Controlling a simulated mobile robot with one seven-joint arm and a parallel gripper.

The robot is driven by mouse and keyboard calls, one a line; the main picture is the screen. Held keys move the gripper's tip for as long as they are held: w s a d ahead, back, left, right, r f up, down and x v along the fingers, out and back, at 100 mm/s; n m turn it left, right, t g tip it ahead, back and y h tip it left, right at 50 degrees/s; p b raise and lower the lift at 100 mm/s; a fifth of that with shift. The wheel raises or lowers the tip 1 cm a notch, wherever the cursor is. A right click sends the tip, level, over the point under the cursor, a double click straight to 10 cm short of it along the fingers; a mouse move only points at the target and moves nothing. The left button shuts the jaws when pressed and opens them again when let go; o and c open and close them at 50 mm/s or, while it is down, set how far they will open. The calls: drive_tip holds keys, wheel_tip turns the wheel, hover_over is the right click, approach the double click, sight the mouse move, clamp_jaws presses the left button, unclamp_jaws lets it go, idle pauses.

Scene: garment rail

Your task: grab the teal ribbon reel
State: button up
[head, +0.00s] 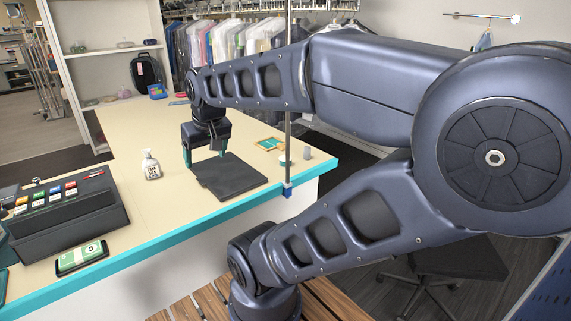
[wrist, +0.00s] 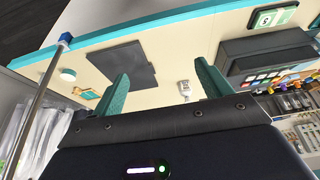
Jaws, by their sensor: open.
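A small round reel, pale on top with a teal-green side (head: 285,161), stands on the counter near its right end, beside the thin upright pole. It seems to be the teal ribbon reel, though it is small in view. It also shows at the left in the wrist view, as a whitish disc (wrist: 68,74). My gripper (head: 205,155) points down over the counter, at the back left edge of a dark flat mat (head: 232,180), well left of the reel. Its teal fingers are apart in the wrist view (wrist: 160,72), with nothing held between them.
The pole (head: 288,100) rises at the counter's front edge, close to the reel. A grey cylinder (head: 307,152) and an orange-edged flat piece (head: 270,144) lie nearby. A white bottle (head: 151,165), a cash register (head: 65,212) and banknotes (head: 82,257) are to the left.

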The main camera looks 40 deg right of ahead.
drive_tip(key=w+d+f+m+y, duration=0.1)
drive_tip(key=w+d+f+m, duration=0.4)
drive_tip(key=w+d+m, duration=0.45)
drive_tip(key=w+d+f+m+y, duration=0.2)
drive_tip(key=w+d+f+m, duration=0.4)
drive_tip(key=w+m, duration=0.65)
drive_tip(key=s+d+f+m+g+h, duration=0.1)
drive_tip(key=d+f+m+h, duration=0.3)
drive_tip(key=d+m, duration=0.95)
drive_tip(key=d+f+m+g+h, duration=0.1)
drive_tip(key=d+f+m+h, duration=0.3)
drive_tip(key=d+m, duration=0.9)
drive_tip(key=shift+n+y, duration=0.7)
drive_tip(key=shift+n, duration=0.05)
drive_tip(key=shift+d+x, duration=0.15)
drive_tip(key=shift+x, duration=2)
drive_tip(key=shift+d+x, duration=0.2)
drive_tip(key=shift+x, duration=1.95)
drive_tip(key=shift+s+r, duration=0.1)
drive_tip(key=shift+s, duration=0.1)
drive_tip(key=c, duration=1)
